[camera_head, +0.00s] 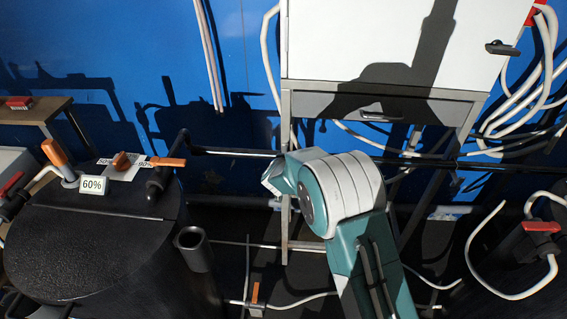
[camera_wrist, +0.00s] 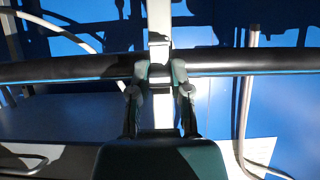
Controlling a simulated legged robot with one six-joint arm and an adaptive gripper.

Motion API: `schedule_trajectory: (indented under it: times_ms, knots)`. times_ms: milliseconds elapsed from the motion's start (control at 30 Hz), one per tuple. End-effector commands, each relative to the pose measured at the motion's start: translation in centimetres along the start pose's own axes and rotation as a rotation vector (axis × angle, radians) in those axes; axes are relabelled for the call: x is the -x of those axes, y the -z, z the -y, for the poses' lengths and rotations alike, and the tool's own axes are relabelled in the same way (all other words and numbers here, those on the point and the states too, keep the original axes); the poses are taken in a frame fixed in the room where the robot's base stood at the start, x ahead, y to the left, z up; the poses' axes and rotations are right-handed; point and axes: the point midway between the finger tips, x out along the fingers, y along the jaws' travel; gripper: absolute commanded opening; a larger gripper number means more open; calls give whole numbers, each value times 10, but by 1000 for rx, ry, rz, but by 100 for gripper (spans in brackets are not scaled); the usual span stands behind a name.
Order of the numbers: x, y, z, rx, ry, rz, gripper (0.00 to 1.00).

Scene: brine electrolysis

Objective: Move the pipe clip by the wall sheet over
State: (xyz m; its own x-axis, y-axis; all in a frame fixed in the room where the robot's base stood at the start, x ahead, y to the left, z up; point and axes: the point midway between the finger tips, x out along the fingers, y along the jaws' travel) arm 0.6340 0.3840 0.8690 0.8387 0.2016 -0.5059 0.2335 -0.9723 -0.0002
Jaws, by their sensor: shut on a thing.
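In the wrist view, my gripper (camera_wrist: 160,72) is at the long black horizontal pipe (camera_wrist: 235,62), with one finger on each side of a small pale piece (camera_wrist: 159,50). This piece appears to be the pipe clip, and the fingers are shut on it. A pale upright post lines up behind it, so its outline is hard to separate. A pale sheet (camera_wrist: 262,151) is on the blue wall at the lower right. In the head view, my arm's joint hides the fingers and the clip; the same pipe (camera_head: 235,152) runs behind it.
In the head view, a black tank (camera_head: 85,240) with orange handles and a "60%" tag stands at left. A white cabinet (camera_head: 385,45) on a grey frame stands behind my arm. Pale hoses (camera_head: 500,110) hang at right. A red-handled valve (camera_head: 541,227) is at far right.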

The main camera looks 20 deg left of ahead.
Motion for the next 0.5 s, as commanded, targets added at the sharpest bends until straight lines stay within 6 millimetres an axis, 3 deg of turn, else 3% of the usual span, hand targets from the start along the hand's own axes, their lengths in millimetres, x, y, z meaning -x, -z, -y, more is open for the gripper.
schedule_trajectory:
  times_ms: [433,467,500]
  knots:
    - [0,2,1,1,3,6,0]
    - [0,2,1,1,3,6,30]
    - [0,2,1,1,3,6,48]
